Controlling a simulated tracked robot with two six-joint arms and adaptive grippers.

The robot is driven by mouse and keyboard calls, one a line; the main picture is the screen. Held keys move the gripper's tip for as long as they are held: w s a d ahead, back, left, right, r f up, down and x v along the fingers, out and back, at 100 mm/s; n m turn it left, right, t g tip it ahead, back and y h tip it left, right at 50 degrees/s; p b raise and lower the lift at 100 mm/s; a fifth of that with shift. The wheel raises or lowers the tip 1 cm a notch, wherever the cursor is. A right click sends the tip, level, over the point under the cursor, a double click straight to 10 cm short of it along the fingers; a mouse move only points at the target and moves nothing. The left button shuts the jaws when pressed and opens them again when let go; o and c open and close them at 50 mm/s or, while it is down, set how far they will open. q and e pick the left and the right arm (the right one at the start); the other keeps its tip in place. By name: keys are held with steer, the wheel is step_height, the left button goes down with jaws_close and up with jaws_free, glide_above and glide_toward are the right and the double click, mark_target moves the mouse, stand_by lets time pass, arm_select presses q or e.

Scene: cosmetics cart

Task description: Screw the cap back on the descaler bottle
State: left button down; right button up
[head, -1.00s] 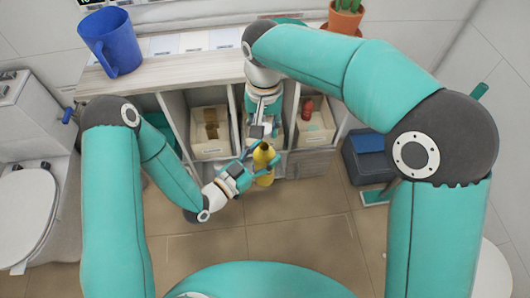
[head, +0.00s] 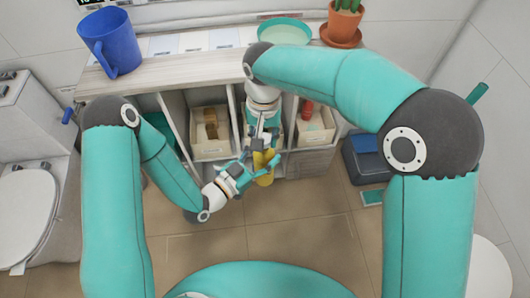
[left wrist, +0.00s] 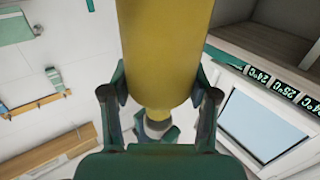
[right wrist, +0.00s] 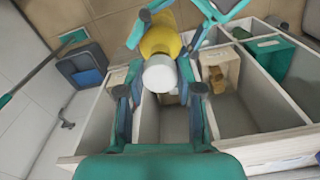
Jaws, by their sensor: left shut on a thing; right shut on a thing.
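The yellow descaler bottle (head: 264,167) is held in front of the shelf unit, off the floor. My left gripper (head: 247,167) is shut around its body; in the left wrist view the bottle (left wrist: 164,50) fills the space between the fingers. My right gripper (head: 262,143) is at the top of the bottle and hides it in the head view. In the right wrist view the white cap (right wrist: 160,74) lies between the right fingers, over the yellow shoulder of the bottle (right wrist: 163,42). How far the cap is threaded is hidden.
The shelf unit's top (head: 170,77) bears a blue pitcher (head: 110,42), a teal bowl (head: 285,31) and a potted cactus (head: 343,22). Bins, such as one (head: 211,148), fill the compartments behind my grippers. A dark blue box (head: 366,160) stands right; the floor in front is clear.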

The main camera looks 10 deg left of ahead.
mark_target(261, 160)
steer(key=shift+r, duration=0.1)
stand_by(0.7)
steer(key=shift+f, duration=0.9)
steer(key=shift+f, duration=0.6)
steer(key=m, duration=0.6)
steer(key=shift+a+m, duration=0.15)
steer(key=shift+m, duration=0.15)
steer(key=m, duration=0.4)
steer(key=shift+w, duration=0.1)
steer(key=m, duration=0.6)
steer(key=shift+w+a+m, duration=0.1)
steer(key=shift+a+m, duration=0.05)
steer(key=shift+m, duration=0.25)
steer(key=m, duration=0.6)
steer(key=shift+w+m, duration=0.15)
steer(key=shift+m, duration=0.15)
